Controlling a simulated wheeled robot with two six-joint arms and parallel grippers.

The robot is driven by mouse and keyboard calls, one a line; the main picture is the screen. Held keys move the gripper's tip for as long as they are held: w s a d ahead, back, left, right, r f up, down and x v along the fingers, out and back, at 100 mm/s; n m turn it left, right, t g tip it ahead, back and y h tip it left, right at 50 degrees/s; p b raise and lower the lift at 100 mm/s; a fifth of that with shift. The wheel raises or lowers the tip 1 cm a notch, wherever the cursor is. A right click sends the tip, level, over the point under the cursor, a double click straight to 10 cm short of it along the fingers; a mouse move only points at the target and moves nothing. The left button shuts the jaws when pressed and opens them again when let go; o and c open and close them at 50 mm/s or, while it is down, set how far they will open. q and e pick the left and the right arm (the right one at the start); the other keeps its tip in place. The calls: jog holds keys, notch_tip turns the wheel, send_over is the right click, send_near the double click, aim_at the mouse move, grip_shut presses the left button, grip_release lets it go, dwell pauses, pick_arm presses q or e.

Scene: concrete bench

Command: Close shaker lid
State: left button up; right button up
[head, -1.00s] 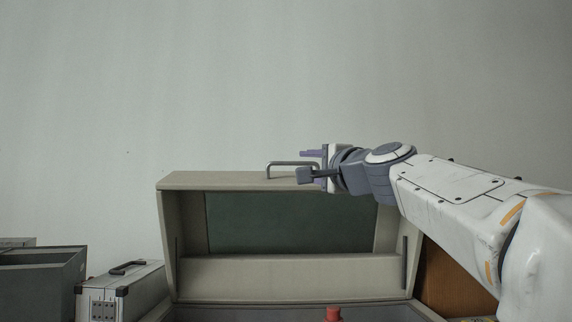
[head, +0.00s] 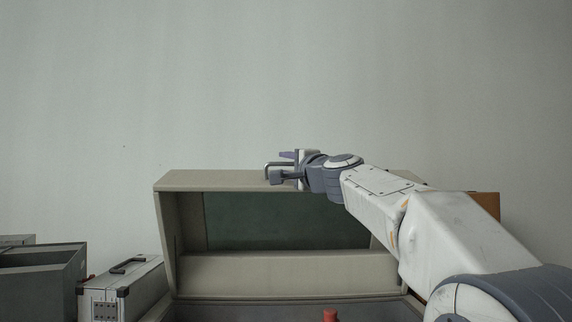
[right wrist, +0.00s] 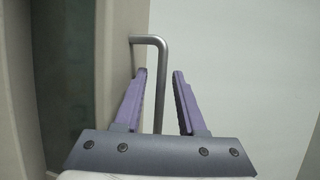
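The shaker lid (head: 182,240) stands raised, a beige box-like cover with a dark green panel (head: 262,222) inside. A bent metal handle (head: 268,166) is on its top edge; it also shows in the right wrist view (right wrist: 162,75). My right gripper (head: 284,166) is at the handle. In the right wrist view (right wrist: 159,75) its purple fingers are open, with the handle bar between them and a gap on the right side. The handle's far end is partly hidden by the gripper in the head view. My left gripper is not in view.
A silver case (head: 122,292) and dark grey boxes (head: 42,275) stand at the lower left. A red object (head: 330,315) shows at the bottom, below the lid. A brown wooden thing (head: 486,204) is behind my right arm. The wall space above the lid is clear.

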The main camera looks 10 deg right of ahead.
grip_shut()
dwell(1.2)
